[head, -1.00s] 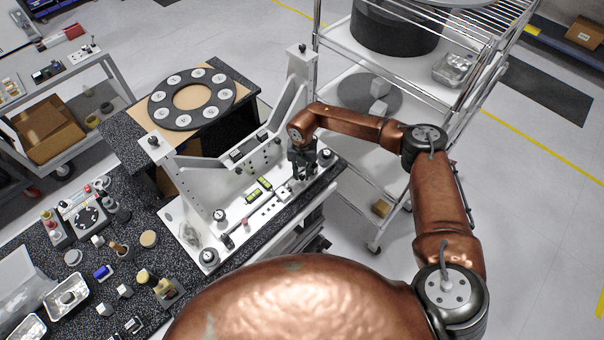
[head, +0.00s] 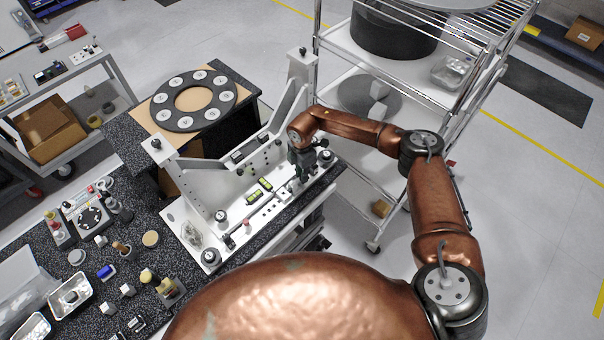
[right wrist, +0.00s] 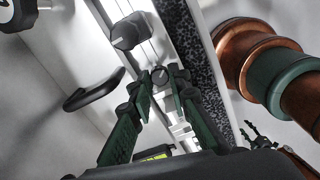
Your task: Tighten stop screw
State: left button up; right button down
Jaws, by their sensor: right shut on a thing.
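The white mirror fixture (head: 209,180) stands on the dark speckled bench in the head view. My right gripper (head: 297,178) reaches down to the right end of its base rail. In the right wrist view, the green fingers of my right gripper (right wrist: 161,82) are closed in around a small round dark screw head (right wrist: 160,74) on the pale rail. I take this to be the stop screw; in the head view the gripper hides it. A larger dark knob (right wrist: 127,31) sits beyond the fingertips on the same rail. My left gripper is not in view.
Yellow level vials (head: 259,190) sit on the fixture base just left of the gripper. A black ring with pale discs (head: 159,112) lies behind the fixture. Small parts and trays (head: 50,309) crowd the bench at left. A wire shelf cart (head: 350,50) stands close behind my right arm.

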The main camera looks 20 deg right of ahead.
jog(key=shift+w+r+m+p, duration=0.15)
jog(key=shift+m+p, duration=0.55)
jog(key=shift+m, duration=1.5)
jog(key=c, duration=2.1)
grip_release()
